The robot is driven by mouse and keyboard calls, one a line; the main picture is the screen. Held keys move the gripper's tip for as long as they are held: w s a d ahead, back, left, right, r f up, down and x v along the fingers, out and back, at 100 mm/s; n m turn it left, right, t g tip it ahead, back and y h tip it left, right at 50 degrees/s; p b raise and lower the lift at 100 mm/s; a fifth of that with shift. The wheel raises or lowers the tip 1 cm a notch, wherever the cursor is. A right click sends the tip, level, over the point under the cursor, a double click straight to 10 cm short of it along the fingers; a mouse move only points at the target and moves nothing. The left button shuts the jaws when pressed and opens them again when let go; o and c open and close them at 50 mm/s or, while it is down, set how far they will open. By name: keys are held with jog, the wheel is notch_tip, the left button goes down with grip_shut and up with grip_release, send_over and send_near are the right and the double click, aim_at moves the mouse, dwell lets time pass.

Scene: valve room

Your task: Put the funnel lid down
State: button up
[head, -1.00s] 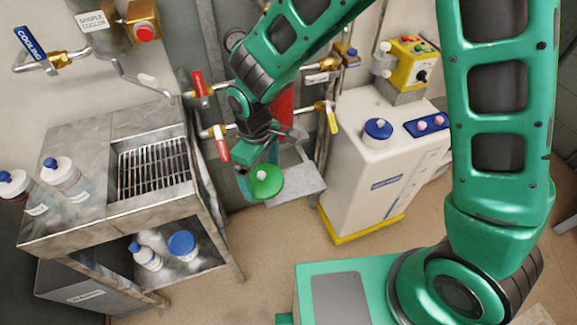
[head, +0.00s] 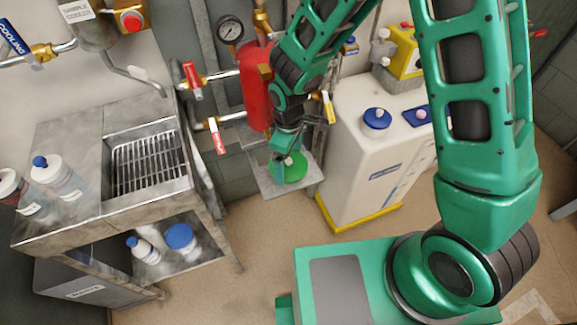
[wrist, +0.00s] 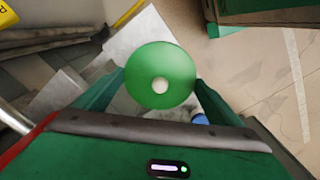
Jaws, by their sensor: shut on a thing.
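The funnel lid is a round green disc with a pale knob; it shows in the head view (head: 295,168) and in the wrist view (wrist: 161,68). My gripper (head: 281,166) is shut on the lid, with one green finger on each side of it in the wrist view (wrist: 160,82). In the head view the lid appears over a grey plate (head: 262,181) by the wall. I cannot tell whether it touches the plate. The funnel itself is not clearly seen.
A white tank (head: 362,160) with a blue cap (head: 377,118) stands right of my gripper. Red-handled valves (head: 192,78) and a red cylinder (head: 256,88) are left and behind. A steel sink bench (head: 70,150) with bottles stands at left. Floor in front is clear.

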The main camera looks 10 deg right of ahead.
aim_at(288, 167)
jog(key=shift+f, duration=2)
jog(key=o, duration=0.8)
jog(key=shift+f, duration=0.1)
notch_tip(288, 167, up, 12)
jog(key=shift+r, duration=0.15)
